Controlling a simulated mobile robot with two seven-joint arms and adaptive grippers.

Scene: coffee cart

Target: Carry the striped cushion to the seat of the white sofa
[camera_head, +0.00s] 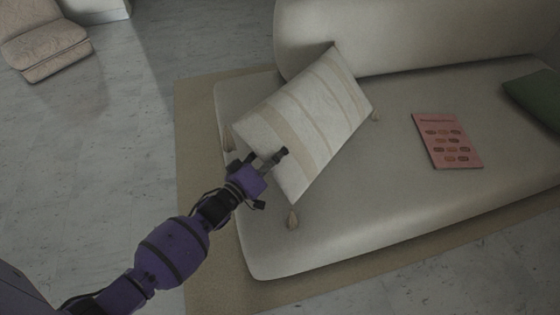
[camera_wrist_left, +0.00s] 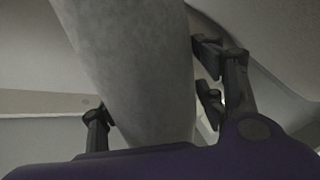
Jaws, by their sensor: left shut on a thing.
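The striped cushion (camera_head: 311,112), cream with tan bands and corner tassels, is tilted over the left end of the white sofa (camera_head: 350,205). My left gripper (camera_head: 268,167) is at the cushion's near left side and is shut on it. In the left wrist view the cushion (camera_wrist_left: 140,70) passes between the fingers of my left gripper (camera_wrist_left: 155,105). The cushion's upper corner is close to the sofa's backrest. I cannot tell whether its lower edge touches the seat. My right gripper is not in view.
A pink booklet (camera_head: 447,141) lies on the middle of the seat. A dark green cushion (camera_head: 536,97) is at the right. A beige rug (camera_head: 200,140) lies under the sofa. A padded seat (camera_head: 45,45) stands at the far left. Grey floor on the left is clear.

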